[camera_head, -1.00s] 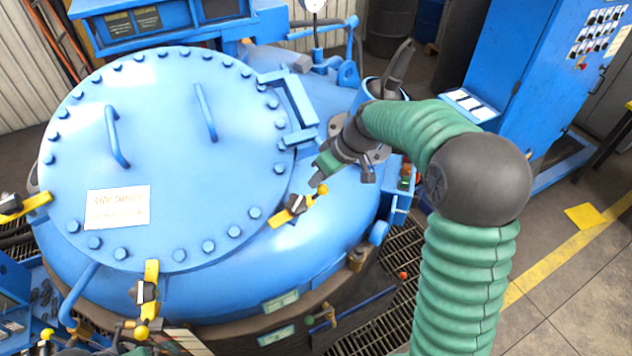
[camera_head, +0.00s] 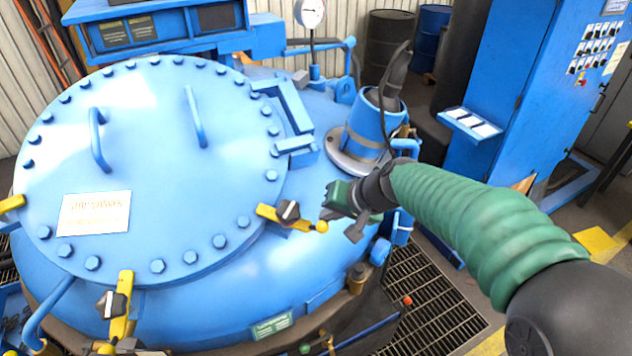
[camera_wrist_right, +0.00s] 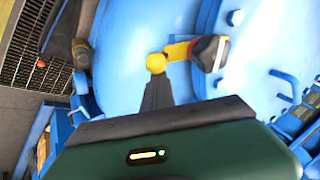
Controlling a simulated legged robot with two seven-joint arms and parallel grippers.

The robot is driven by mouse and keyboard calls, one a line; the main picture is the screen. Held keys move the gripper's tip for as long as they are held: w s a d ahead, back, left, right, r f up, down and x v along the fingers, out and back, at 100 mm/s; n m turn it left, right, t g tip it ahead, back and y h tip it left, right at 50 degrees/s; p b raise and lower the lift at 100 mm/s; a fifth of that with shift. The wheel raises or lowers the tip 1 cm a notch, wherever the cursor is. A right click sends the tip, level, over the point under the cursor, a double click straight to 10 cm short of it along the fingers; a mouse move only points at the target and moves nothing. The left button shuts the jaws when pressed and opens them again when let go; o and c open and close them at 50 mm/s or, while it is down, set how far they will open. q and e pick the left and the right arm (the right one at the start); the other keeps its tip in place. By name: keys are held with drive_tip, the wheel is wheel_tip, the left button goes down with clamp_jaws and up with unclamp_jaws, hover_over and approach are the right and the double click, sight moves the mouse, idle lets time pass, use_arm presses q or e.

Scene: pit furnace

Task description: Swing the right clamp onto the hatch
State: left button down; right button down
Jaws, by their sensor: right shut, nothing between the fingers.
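The hatch (camera_head: 150,150) is a round blue lid with bolts around its rim, two handles and a white label. The right clamp (camera_head: 270,212) is a yellow bar with a dark knob and a yellow ball end. Its inner end reaches the hatch's rim; its ball points outward to the right. The clamp also shows in the right wrist view (camera_wrist_right: 178,51). My right gripper (camera_head: 328,214) is shut and empty beside the ball. In the right wrist view its dark fingertips (camera_wrist_right: 157,84) are right at the ball; contact is unclear. My left gripper is not in view.
A front clamp (camera_head: 121,310) and a left clamp (camera_head: 12,203) sit around the hatch. A blue cylinder on a flange (camera_head: 372,125) stands behind my right gripper. A blue control cabinet (camera_head: 535,90) is at right. Floor grating (camera_head: 430,295) lies below.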

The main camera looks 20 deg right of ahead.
drive_tip(key=shift+s+a+f+m+b, duration=0.25)
drive_tip(key=shift+s+f+m+b, duration=0.1)
drive_tip(key=shift+s+b, duration=0.2)
drive_tip(key=shift+s, duration=0.1)
idle(0.3)
